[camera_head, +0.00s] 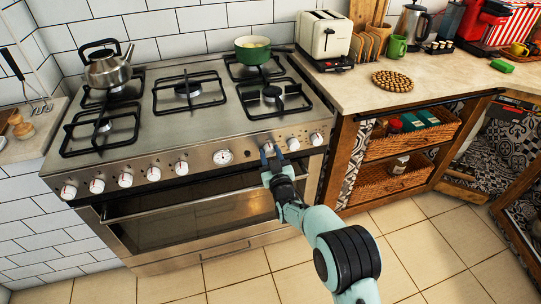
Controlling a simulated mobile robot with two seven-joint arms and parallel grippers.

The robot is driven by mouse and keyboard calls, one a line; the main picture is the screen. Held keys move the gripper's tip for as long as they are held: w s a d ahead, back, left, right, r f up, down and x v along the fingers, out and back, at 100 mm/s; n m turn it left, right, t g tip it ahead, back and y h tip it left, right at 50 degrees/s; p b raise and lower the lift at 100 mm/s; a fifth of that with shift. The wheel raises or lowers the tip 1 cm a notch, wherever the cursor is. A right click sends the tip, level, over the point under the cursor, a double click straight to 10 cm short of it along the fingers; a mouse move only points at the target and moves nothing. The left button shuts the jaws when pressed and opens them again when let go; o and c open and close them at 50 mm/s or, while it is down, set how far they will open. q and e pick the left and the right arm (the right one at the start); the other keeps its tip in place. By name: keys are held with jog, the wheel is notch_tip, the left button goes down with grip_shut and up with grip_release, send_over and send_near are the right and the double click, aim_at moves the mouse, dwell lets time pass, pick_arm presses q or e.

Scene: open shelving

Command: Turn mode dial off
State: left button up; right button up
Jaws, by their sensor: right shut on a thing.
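The stove front (240,154) carries a row of several white dials with red marks. A round gauge-like dial (222,156) sits right of the middle. My right gripper (269,153) is at the front panel, just right of that gauge. It is shut on a dial, which its fingers largely hide. I cannot tell which way this dial points. Two uncovered dials, one (293,143) close beside the gripper and one (316,138) at the panel's right end, show to its right. The dial labels are too small to read. My left gripper is not in view.
The oven door handle (150,211) runs below the dials, under my right arm. A kettle (107,68) and a green pot (253,49) stand on the back burners. A toaster (323,35) stands on the right counter. The tiled floor in front is clear.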

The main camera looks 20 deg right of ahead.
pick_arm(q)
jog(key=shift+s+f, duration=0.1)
pick_arm(e)
jog(key=shift+n, duration=0.4)
jog(key=o, duration=1.1)
jog(key=shift+c, duration=0.2)
jog(key=shift+s, duration=0.15)
jog(key=shift+s, duration=0.3)
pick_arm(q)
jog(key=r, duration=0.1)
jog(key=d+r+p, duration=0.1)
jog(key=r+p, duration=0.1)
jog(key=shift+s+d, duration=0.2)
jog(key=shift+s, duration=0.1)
pick_arm(e)
jog(key=s+f, duration=0.1)
jog(key=s, duration=1.1)
jog(key=shift+s, duration=0.25)
